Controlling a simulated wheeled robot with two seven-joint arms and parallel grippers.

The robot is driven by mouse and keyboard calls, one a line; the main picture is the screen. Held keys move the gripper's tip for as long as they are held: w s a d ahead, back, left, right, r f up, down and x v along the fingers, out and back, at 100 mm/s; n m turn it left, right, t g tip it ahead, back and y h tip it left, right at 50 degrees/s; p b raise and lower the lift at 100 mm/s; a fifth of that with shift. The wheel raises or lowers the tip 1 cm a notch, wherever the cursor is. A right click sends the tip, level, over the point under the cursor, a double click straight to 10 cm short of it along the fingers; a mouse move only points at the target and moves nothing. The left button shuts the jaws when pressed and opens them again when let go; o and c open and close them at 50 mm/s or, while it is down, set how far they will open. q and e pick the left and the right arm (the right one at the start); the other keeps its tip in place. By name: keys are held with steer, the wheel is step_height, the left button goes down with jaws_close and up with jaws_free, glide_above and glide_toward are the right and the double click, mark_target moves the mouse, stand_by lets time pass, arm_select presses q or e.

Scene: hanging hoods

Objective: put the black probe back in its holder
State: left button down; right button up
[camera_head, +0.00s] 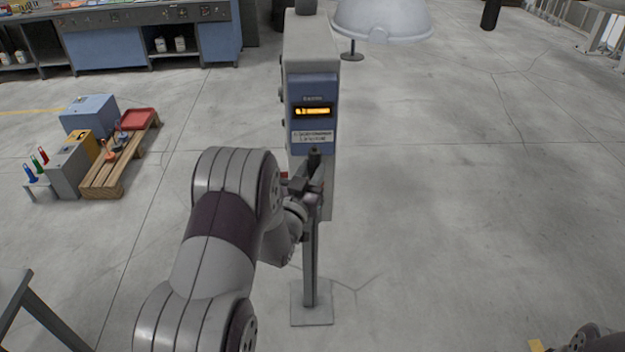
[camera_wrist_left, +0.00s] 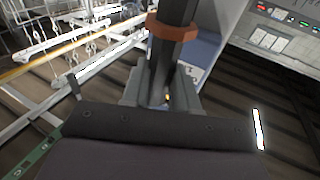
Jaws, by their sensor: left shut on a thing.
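The black probe (camera_head: 315,157) shows as a small dark upright piece in front of the instrument post (camera_head: 325,190), just below its blue panel. My left gripper (camera_head: 305,185) is shut on it, mostly hidden behind my own wrist. In the left wrist view the probe (camera_wrist_left: 177,15) is a dark rod held between the fingers of my left gripper (camera_wrist_left: 160,88). A brown-orange ring (camera_wrist_left: 172,29) encircles the rod there; I cannot tell whether it belongs to the probe or the holder. I cannot make out the holder clearly. My right gripper is out of view.
The post has a lit orange display (camera_head: 312,111) and stands on a square foot plate (camera_head: 311,304). A wooden pallet (camera_head: 112,165) with boxes is at the left. A workbench (camera_head: 110,45) stands at the back left. A pale hood (camera_head: 382,20) hangs behind.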

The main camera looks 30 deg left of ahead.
arm_select(q)
steer(key=shift+w+a+f, duration=0.2)
steer(key=shift+w+a, duration=0.15)
steer(key=shift+w, duration=0.1)
steer(key=shift+w+a+f+b, duration=0.1)
steer(key=shift+w+a+b, duration=0.35)
steer(key=shift+w, duration=0.6)
step_height(320, 180, down, 7)
steer(key=b, duration=0.6)
steer(key=shift+w+a, duration=0.2)
steer(key=shift+a, duration=0.05)
steer(key=shift+s+r+b, duration=0.1)
steer(key=shift+r+b, duration=0.1)
steer(key=shift+b, duration=0.2)
steer(key=shift+f+b, duration=0.5)
steer(key=c, duration=0.8)
jaws_free()
steer(key=shift+s, duration=0.1)
